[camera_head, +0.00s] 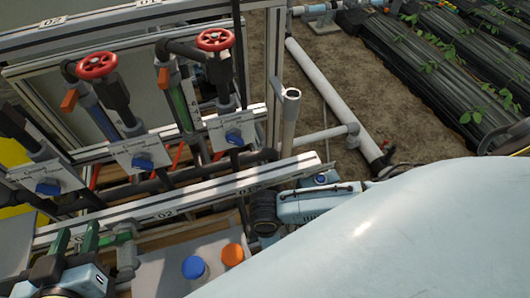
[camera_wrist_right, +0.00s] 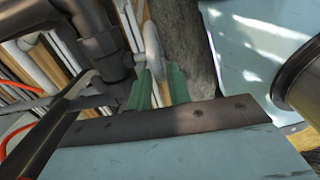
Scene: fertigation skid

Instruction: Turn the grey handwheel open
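In the right wrist view a pale grey rounded part (camera_wrist_right: 153,42), probably the grey handwheel seen nearly edge-on, stands just ahead of my right gripper (camera_wrist_right: 160,88). The two green fingers are apart, with the lower end of the grey part in line with the gap. I cannot tell whether they touch it. No grey handwheel shows clearly in the head view, and the right fingers are hidden there. My left gripper (camera_head: 76,239) is at the lower left of the head view, its green fingers apart and nothing seen between them.
Two red handwheels (camera_head: 97,65) (camera_head: 215,39) top the dark pipes. Blue-handled valves (camera_head: 142,162) sit on white labelled plates below. An aluminium rail (camera_head: 180,201) crosses in front of the pipes.

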